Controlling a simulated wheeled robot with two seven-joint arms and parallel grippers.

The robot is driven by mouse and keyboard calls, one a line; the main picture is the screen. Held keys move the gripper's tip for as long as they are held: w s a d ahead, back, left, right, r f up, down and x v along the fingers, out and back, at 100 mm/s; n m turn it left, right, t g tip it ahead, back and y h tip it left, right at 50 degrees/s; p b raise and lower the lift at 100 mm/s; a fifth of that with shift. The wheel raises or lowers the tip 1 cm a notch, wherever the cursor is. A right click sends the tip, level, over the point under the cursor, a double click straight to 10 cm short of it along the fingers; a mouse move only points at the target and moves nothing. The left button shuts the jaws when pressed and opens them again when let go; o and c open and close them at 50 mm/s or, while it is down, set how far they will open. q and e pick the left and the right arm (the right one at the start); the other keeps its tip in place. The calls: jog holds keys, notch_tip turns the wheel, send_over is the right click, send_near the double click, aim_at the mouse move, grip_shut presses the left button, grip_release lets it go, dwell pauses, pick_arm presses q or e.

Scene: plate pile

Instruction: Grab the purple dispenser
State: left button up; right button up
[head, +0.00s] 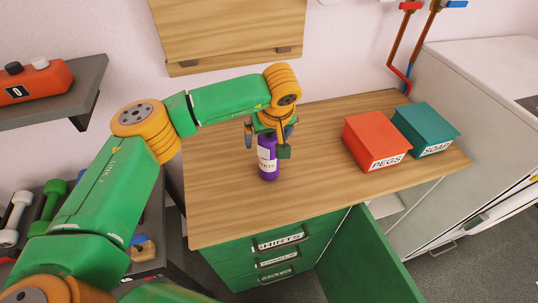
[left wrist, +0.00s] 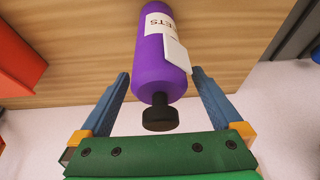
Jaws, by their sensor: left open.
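The purple dispenser (head: 267,165) stands on the wooden counter in the head view, with a white label on its side. My left gripper (head: 268,148) is above and around its upper part, and hides its top. In the left wrist view the purple dispenser (left wrist: 163,70) has a black cap and lies between the two blue fingers of my left gripper (left wrist: 160,95). The fingers are apart, with a gap on each side of the bottle, so the gripper is open. My right gripper is in neither view.
The wooden counter (head: 225,205) carries a red PEGS box (head: 372,140) and a teal SOAP box (head: 425,130) to the right of the dispenser. Below are green drawers (head: 280,250) and an open green door (head: 365,260). A wooden wall cabinet (head: 230,30) hangs behind.

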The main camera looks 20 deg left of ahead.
pick_arm(q)
jog(key=shift+s+d+r, duration=0.15)
jog(key=shift+s, duration=0.05)
jog(key=c, duration=0.9)
grip_shut()
jog(key=shift+w, duration=0.1)
